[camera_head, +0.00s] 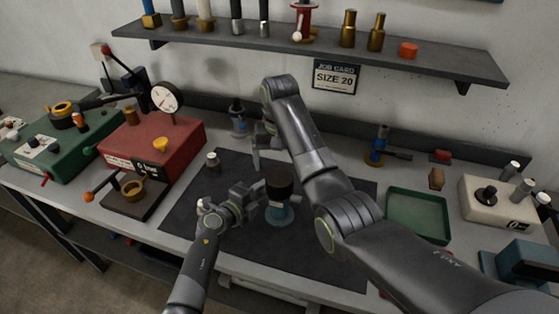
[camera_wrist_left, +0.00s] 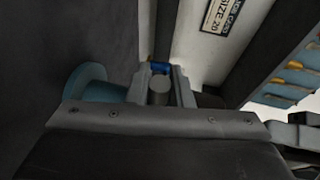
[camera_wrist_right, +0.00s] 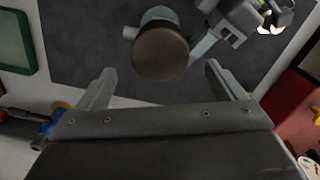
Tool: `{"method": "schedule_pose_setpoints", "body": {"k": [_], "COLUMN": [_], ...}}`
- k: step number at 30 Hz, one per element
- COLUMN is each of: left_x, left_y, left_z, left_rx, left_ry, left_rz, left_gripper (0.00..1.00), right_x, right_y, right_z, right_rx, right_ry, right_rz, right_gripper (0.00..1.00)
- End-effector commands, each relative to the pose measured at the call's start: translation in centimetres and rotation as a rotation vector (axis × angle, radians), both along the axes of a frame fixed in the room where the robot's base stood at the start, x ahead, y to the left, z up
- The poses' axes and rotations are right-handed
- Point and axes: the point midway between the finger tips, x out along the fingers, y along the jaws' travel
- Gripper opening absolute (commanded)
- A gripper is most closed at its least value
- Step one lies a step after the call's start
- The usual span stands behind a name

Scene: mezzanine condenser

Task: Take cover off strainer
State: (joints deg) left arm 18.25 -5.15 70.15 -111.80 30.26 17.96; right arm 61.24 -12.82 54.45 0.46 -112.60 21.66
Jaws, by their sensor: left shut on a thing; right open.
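The strainer (camera_head: 281,214) stands on the dark mat with a blue-grey body and a round dark cover (camera_head: 279,181) on top. In the right wrist view the cover (camera_wrist_right: 160,53) shows from above, with the body (camera_wrist_right: 160,13) behind it and a short grey stub at its side. My left gripper (camera_head: 262,193) comes from the left and is shut on the strainer at its side. The left wrist view shows a grey cylindrical part between its fingers (camera_wrist_left: 160,80), beside the blue body (camera_wrist_left: 88,84). My right gripper (camera_head: 257,150) is open and empty, beyond the strainer; its fingers (camera_wrist_right: 160,69) are apart.
A green tray (camera_head: 418,215) lies right of the mat (camera_head: 325,255). A red unit with a gauge (camera_head: 160,148) stands left, and a cream box (camera_head: 490,205) far right. A small grey-topped piece (camera_head: 213,160) and a blue-based fitting (camera_head: 239,118) stand near the mat. A shelf (camera_head: 330,50) runs above.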

Motion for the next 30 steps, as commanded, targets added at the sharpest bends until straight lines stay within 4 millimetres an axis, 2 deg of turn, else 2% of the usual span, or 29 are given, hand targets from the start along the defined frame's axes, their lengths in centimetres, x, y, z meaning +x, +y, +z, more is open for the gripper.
{"method": "schedule_pose_setpoints", "body": {"k": [30], "left_x": [-0.10], "left_y": [0.03], "left_z": [-0.22], "left_rx": [0.001], "left_ry": [0.004], "left_rz": [-0.001], "left_gripper": [0.00], "right_x": [0.00], "right_y": [0.00], "right_z": [-0.01], "right_rx": [0.000], "right_ry": [0.000], "right_rz": [-1.624], "right_gripper": [0.90]}}
